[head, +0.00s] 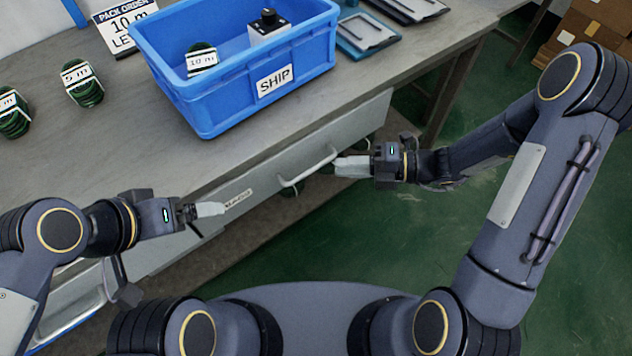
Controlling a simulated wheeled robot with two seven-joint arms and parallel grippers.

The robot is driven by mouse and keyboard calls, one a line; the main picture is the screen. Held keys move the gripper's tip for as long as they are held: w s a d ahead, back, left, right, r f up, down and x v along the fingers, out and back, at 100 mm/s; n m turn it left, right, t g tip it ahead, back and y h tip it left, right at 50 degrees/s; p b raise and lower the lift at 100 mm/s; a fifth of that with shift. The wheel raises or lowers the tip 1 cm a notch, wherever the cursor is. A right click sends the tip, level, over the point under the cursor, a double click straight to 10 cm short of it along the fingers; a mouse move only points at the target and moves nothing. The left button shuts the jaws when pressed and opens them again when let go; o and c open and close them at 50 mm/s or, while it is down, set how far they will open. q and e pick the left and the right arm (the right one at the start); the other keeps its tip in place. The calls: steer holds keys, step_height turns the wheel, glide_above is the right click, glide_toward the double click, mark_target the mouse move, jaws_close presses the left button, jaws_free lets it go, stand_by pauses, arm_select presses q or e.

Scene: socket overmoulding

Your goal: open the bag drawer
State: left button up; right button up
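The drawer (262,178) is a long grey front under the table edge, with a small label (238,198) whose text is too small to read. Its pale bar handle (308,171) stands out from the front. I cannot tell whether the drawer is fully shut. My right gripper (345,166) is at the right end of the handle, with its pale fingers pointing left; contact and finger gap are unclear. My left gripper (216,209) is in front of the drawer, left of the label and apart from the handle. Its finger gap is unclear.
A blue SHIP bin (190,98) stands on the grey table (108,152), holding a cable coil (201,59) and a black-topped white device (268,26). More coils (82,83) lie to the left. Cardboard boxes (585,28) stand far right. Green floor (350,240) is open before the drawer.

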mark_target(313, 169)
steer(key=shift+m+t, duration=0.3)
steer(key=shift+m, duration=0.5)
steer(key=x, duration=0.2)
steer(key=f+b+x, duration=0.1)
steer(key=x, duration=0.5)
steer(key=shift+w+f+b, duration=0.15)
steer(key=shift+f+b, duration=0.15)
steer(key=shift+b, duration=0.05)
jaws_close()
